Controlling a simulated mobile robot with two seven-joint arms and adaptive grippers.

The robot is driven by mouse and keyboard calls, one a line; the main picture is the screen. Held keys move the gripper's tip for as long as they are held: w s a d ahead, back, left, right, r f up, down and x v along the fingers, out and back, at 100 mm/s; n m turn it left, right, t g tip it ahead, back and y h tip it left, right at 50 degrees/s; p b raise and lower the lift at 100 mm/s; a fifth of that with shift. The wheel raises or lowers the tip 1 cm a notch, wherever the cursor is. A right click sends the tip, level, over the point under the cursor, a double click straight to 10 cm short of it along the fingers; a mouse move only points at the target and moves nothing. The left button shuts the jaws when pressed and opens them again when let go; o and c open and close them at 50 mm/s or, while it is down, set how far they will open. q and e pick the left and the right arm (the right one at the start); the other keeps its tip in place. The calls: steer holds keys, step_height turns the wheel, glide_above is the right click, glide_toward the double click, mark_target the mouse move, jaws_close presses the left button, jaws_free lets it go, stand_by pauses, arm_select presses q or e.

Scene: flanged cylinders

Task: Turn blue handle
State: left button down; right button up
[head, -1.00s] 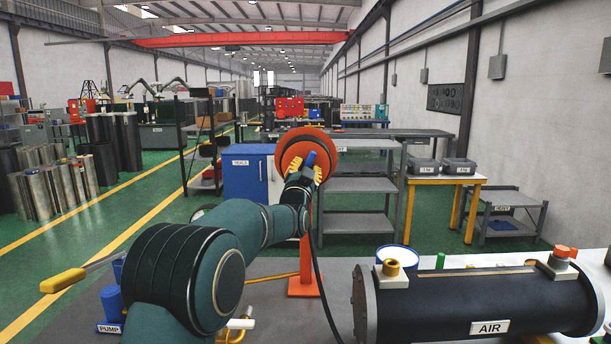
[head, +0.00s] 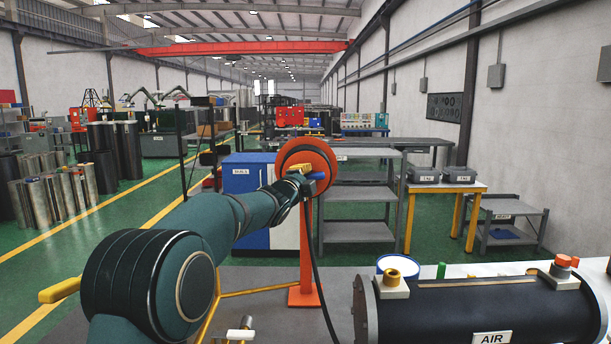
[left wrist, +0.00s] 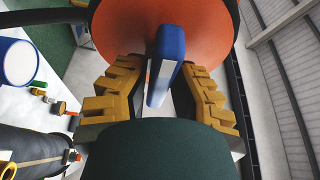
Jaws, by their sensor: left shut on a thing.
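The blue handle (head: 319,176) sits on the front of a round orange disc (head: 322,150) on an orange stand. In the head view the handle points to the right, close to level, and is partly hidden by the fingers. In the left wrist view the handle (left wrist: 166,62) runs between the yellow fingers of my left gripper (left wrist: 160,82), one on each side. My left gripper (head: 308,174) is shut on the handle in front of the disc. My right gripper is in neither view.
A black AIR tank (head: 470,308) with fittings lies on the bench at front right. A yellow lever (head: 60,290) shows at lower left. A grey shelf (head: 358,205) and a blue-and-white cabinet (head: 245,182) stand behind the disc. A black cable hangs beside the stand.

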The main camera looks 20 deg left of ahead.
arm_select(q)
steer(key=m+p, duration=0.1)
steer(key=r+m+p, duration=0.1)
steer(key=m, duration=0.1)
steer(key=shift+g, duration=0.4)
steer(key=shift+f+m+g+y+p, duration=0.1)
steer(key=shift+m+g+y+p, duration=0.3)
steer(key=shift+m+p, duration=0.55)
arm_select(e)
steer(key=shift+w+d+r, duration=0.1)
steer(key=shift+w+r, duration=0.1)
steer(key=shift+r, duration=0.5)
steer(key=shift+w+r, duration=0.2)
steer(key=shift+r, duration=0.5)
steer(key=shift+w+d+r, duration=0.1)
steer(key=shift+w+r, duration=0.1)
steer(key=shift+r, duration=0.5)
arm_select(q)
steer(key=shift+m, duration=0.25)
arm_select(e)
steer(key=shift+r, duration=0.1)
